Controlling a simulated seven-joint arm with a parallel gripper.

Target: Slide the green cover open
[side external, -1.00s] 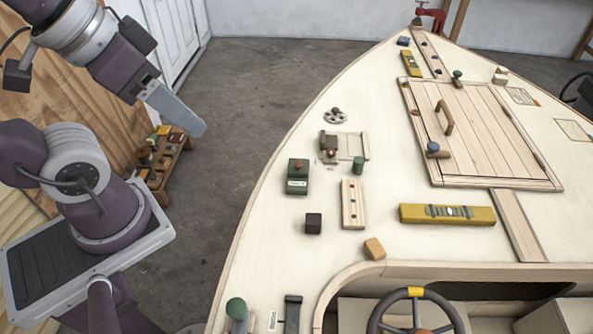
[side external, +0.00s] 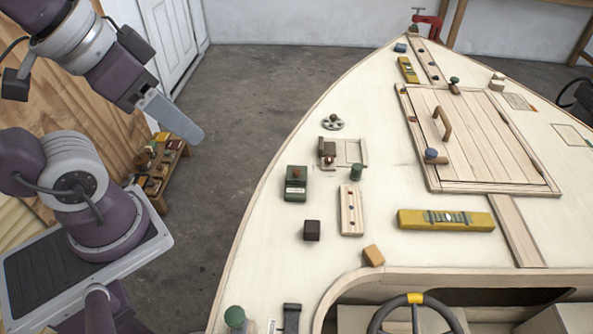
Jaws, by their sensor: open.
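I cannot tell for sure which of these is the green cover. My gripper (side external: 185,122) is in the upper left, off the hull's edge and well apart from both pieces. It is open and empty; its grey fingers overlap from this side.
A green cylinder (side external: 356,172), a slotted wooden strip (side external: 351,210), a dark cube (side external: 312,230) and a wooden block (side external: 373,255) stand nearby. A yellow level (side external: 445,220) and a plank hatch (side external: 480,135) with a handle lie to the right. Open floor separates my arm from the hull.

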